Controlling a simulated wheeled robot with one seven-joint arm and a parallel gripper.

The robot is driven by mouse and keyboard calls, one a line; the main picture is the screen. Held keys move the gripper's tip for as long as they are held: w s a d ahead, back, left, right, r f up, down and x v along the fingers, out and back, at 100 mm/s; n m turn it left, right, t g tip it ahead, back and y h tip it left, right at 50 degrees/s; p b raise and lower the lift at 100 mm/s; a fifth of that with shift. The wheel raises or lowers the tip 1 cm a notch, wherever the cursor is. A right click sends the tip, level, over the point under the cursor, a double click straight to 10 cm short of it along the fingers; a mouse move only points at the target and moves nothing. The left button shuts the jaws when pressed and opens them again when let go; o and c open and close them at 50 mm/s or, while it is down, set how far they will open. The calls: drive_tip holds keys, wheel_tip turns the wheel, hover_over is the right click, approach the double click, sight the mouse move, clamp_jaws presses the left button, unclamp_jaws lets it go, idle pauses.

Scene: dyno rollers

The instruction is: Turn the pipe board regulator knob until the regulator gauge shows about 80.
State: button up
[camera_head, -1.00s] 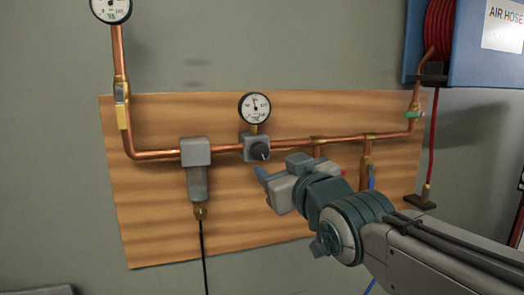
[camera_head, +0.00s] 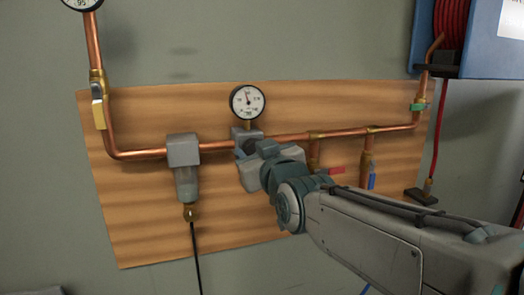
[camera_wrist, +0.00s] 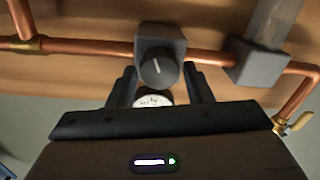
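The regulator is a grey block (camera_head: 240,134) on the copper pipe. In the wrist view its dark round knob (camera_wrist: 157,69) with a pale pointer line faces me. The regulator gauge (camera_head: 248,102) is a white dial just above the block; its needle points up and slightly left, and its numbers are too small to read. Part of the gauge (camera_wrist: 152,100) shows in the wrist view behind my gripper body. My gripper (camera_wrist: 160,85) is open, with one finger on each side of the knob's line and a gap to both. In the head view my gripper (camera_head: 248,158) hides the knob.
A grey filter (camera_head: 184,165) hangs left of the regulator. Red (camera_head: 336,170) and blue (camera_head: 371,176) valve handles sit to the right, close to my arm. A blue hose reel box (camera_head: 485,45) is at upper right. The wooden board (camera_head: 140,215) is bare at lower left.

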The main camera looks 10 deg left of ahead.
drive_tip(key=c, duration=0.6)
drive_tip(key=shift+o, duration=0.2)
drive_tip(key=shift+f+b, duration=0.1)
drive_tip(key=shift+b, duration=0.3)
drive_tip(key=m+b, duration=0.4)
drive_tip(key=b, duration=0.1)
drive_tip(key=shift+d, duration=0.1)
drive_tip(key=o, duration=1)
drive_tip(key=shift+w, duration=0.1)
